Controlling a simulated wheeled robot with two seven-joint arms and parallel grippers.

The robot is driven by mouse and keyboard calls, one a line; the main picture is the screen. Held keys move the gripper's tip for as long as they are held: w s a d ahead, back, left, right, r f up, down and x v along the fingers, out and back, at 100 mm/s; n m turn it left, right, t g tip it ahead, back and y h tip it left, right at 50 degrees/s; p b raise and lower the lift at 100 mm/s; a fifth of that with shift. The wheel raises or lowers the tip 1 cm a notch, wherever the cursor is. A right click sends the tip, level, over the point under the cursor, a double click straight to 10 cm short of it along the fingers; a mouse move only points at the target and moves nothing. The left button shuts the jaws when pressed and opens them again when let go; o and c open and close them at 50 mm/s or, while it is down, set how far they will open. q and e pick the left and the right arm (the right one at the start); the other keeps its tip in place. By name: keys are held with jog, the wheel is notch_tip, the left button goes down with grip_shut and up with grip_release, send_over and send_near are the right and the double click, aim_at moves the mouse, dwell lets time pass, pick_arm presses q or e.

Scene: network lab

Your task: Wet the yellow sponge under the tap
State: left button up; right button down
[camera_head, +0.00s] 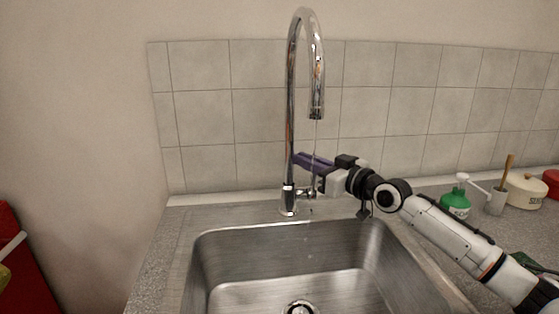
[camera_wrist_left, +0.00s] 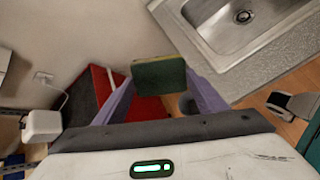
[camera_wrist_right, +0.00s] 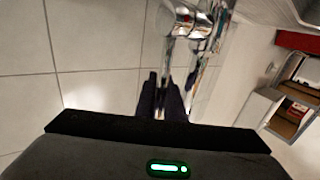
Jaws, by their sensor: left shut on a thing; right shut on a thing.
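The yellow sponge (camera_wrist_left: 158,77), with a dark green face, is held between the purple fingers of my left gripper (camera_wrist_left: 160,85) in the left wrist view. It is beside the sink, not under the tap. The chrome tap (camera_head: 291,110) stands behind the sink (camera_head: 285,240), its spout curving over the basin. A thin stream seems to fall from the spout. My right gripper (camera_head: 308,165) is at the tap's right side, shut on its lever, which the fingers mostly hide. The tap also shows in the right wrist view (camera_wrist_right: 192,22).
A green bottle (camera_head: 456,203), a grey cup with a brush (camera_head: 495,202) and a cream pot (camera_head: 525,190) stand on the right counter. A red object (camera_head: 25,270) is at the left. The basin is empty around its drain (camera_head: 300,308).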

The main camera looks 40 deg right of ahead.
pick_arm(q)
jog(key=shift+r, duration=0.1)
pick_arm(e)
jog(key=shift+r, duration=0.1)
pick_arm(q)
jog(key=shift+r+p, duration=0.35)
jog(key=shift+p, duration=0.1)
jog(key=shift+r+p, duration=0.85)
jog(key=shift+f, duration=0.1)
pick_arm(e)
jog(key=shift+w+d+f+m+g, duration=0.2)
jog(key=shift+w+d+m+g, duration=0.15)
jog(key=shift+w+g, duration=0.3)
jog(key=c, duration=1.8)
grip_release()
jog(key=shift+a+f, duration=0.1)
jog(key=shift+c, duration=0.2)
jog(key=shift+s, duration=0.1)
pick_arm(q)
jog(key=shift+f, duration=0.1)
jog(key=shift+f+b, duration=0.35)
jog(key=shift+b, duration=0.15)
pick_arm(e)
jog(key=s+d+r, duration=0.1)
jog(key=s, duration=1)
jog(key=shift+s+r, duration=0.25)
jog(key=shift+s, duration=0.15)
